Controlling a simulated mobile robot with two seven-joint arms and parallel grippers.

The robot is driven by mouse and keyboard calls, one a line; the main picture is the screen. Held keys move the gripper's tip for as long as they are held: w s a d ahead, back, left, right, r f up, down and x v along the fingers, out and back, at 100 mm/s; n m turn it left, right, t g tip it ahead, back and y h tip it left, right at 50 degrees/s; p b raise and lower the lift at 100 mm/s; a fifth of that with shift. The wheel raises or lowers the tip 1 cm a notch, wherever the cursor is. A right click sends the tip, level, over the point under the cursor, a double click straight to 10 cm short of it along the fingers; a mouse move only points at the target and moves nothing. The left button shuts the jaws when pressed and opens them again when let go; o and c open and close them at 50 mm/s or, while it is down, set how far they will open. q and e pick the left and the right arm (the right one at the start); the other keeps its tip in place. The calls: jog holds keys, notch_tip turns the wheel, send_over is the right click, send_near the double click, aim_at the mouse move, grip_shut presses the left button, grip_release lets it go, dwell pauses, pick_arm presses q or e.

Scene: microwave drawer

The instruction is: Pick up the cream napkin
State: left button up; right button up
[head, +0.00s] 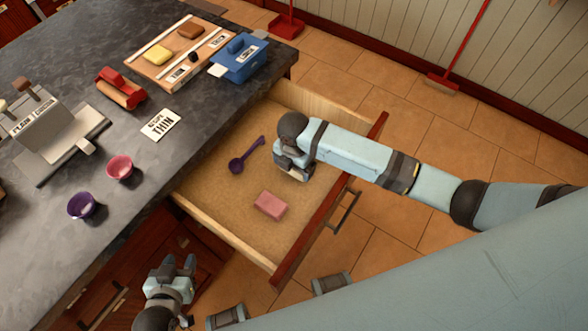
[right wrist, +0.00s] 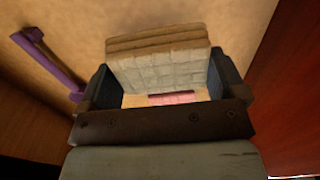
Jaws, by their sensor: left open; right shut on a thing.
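The cream napkin (right wrist: 160,65) looks folded and quilted in the right wrist view. It sits between the two dark fingers of my right gripper (right wrist: 154,90), which is shut on it. In the head view my right gripper (head: 292,172) is inside the open drawer (head: 222,203), and the arm mostly hides the napkin there. I cannot tell whether the napkin touches the drawer floor. My left gripper (head: 179,265) is open and empty, low beside the cabinet front, outside the drawer.
A purple spoon (head: 246,156) and a pink block (head: 269,205) lie in the drawer. The counter holds a purple cup (head: 82,206), a pink cup (head: 120,167), a card (head: 160,124), a blue box (head: 240,58) and a wooden tray (head: 151,69). The drawer front (head: 325,203) is a raised edge.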

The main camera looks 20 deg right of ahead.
notch_tip(320, 180, up, 16)
jog(key=shift+p, duration=0.3)
jog(key=shift+f, duration=0.1)
